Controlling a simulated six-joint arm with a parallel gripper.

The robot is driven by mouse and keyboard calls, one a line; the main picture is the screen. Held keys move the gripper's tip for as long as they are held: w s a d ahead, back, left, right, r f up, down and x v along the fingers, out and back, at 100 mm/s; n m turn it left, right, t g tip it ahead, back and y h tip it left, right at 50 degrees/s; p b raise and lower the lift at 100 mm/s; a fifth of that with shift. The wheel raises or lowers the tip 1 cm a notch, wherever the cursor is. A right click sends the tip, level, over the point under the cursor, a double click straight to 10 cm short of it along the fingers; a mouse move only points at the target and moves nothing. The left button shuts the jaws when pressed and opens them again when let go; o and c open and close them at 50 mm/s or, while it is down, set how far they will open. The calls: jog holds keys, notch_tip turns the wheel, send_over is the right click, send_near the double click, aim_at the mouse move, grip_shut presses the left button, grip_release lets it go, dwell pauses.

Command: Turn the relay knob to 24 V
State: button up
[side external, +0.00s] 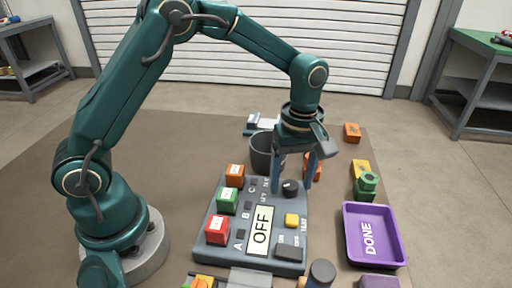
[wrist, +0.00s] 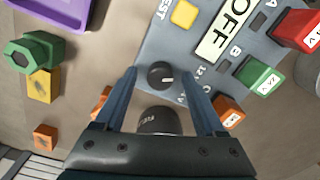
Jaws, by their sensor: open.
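The relay knob (side external: 290,188) is a small black dial on the grey panel (side external: 212,200), with a white mark. In the wrist view the knob (wrist: 160,75) has its mark pointing right and slightly down. A "12 V" label is beside it; the other small lettering is hard to read. The panel's display (side external: 260,230) reads OFF. My gripper (side external: 292,184) points down over the panel, fingers spread. In the wrist view my gripper (wrist: 157,74) is open, its fingers on either side of the knob with gaps. Contact is not visible.
Red (side external: 217,230), green (side external: 228,201) and orange (side external: 235,174) blocks line the panel's left side. A yellow TEST button (side external: 292,220) is close to the knob. A dark bin (side external: 262,160) stands behind the panel. A purple DONE tray (side external: 398,258) lies right.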

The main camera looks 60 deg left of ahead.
jog(key=shift+f, duration=0.25)
jog(key=shift+c, duration=0.4)
grip_shut()
jog(key=shift+m, duration=0.3)
jog(key=m, duration=0.5)
jog(key=shift+m, duration=0.3)
jog(key=m, duration=0.5)
jog(key=shift+m, duration=0.3)
